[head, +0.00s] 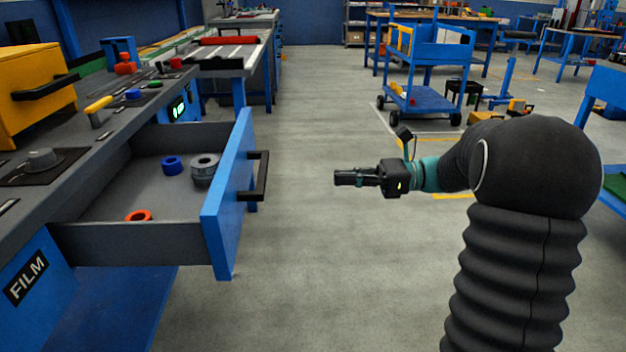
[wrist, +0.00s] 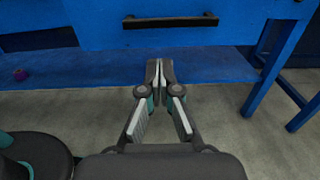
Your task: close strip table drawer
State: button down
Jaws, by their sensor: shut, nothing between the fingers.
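The drawer (head: 231,200) of the table on the left stands pulled out, with a blue front and a black bar handle (head: 259,177). Inside it lie a blue ring (head: 172,165), grey rings (head: 204,169) and an orange ring (head: 138,216). My gripper (head: 338,178) is shut and empty, to the right of the handle with a clear gap, pointing toward the drawer front. In the wrist view, the drawer handle (wrist: 170,22) shows near the top, beyond the shut fingertips (wrist: 160,64).
The tabletop (head: 110,125) above the drawer carries a yellow box (head: 35,95) and small parts. A blue cart (head: 425,100) stands farther back on the right. The floor (head: 310,270) between my arm and the drawer is clear.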

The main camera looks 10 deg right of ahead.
jog(key=a, duration=1.3)
jog(key=shift+w+a+b, duration=0.15)
jog(key=shift+b, duration=0.2)
